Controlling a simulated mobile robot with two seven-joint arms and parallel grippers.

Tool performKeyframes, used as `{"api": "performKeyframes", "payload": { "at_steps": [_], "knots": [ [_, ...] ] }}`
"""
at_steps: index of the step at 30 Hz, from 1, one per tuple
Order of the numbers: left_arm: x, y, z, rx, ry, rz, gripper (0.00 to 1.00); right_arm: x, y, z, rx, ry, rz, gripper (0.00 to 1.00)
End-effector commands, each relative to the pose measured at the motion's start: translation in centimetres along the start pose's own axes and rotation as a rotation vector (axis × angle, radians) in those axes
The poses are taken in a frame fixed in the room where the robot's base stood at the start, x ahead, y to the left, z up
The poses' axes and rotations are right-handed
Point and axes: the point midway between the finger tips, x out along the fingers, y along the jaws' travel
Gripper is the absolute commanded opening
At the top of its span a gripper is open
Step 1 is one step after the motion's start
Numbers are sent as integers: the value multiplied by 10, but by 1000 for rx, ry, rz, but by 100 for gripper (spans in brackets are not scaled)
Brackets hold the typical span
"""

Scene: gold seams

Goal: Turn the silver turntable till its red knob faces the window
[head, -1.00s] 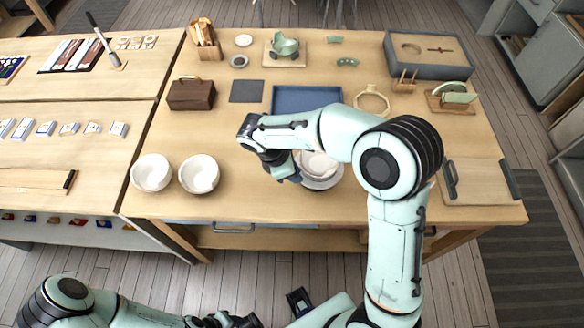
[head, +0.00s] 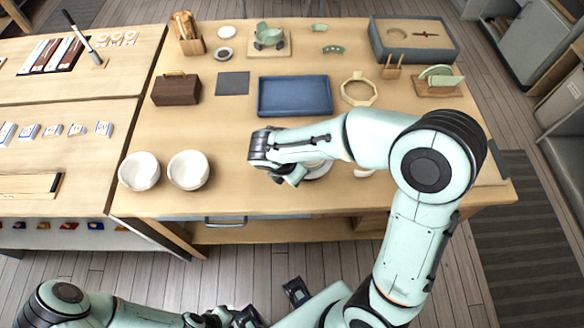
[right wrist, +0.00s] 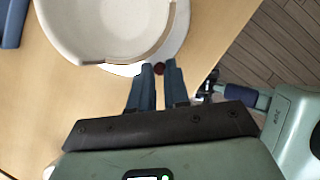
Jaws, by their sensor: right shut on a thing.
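The silver turntable (right wrist: 182,22) carries a cream bowl (right wrist: 105,30) with a broken rim section. In the head view only a slice of the turntable (head: 320,170) shows, since my right forearm covers most of it. The dark red knob (right wrist: 159,68) sits at the turntable's edge, between the fingertips of my right gripper (right wrist: 159,73), which is shut on it. The right gripper also shows in the head view (head: 295,178), at the turntable's left side. My left gripper (head: 240,317) is low at the bottom edge, its jaws unclear. No window is in view.
Two white bowls (head: 139,171) (head: 188,170) stand left of the turntable. A blue tray (head: 295,96) lies behind it, near a wooden ring (head: 360,88). A small white piece (head: 363,172) lies to its right. The table's front edge is close.

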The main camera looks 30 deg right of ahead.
Motion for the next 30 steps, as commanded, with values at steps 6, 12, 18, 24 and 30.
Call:
{"api": "performKeyframes", "payload": {
  "at_steps": [6, 12, 18, 24, 30],
  "knots": [
    [-1, 0, 0, 0, 0, 0, 43, 2, -9, 2, -102, 1, 39, 0],
    [-3, 1, 0, 0, 1, 0, 43, 3, -14, 4, -191, 2, 75, 0],
    [-4, 2, -1, 1, 2, 1, 43, 4, -18, 6, -271, 2, 108, 0],
    [-6, 2, -1, 1, 3, 1, 43, 4, -20, 8, -331, 2, 132, 0],
    [-7, 3, -1, 1, 3, 1, 43, 5, -21, 8, -367, 3, 147, 0]
  ]
}}
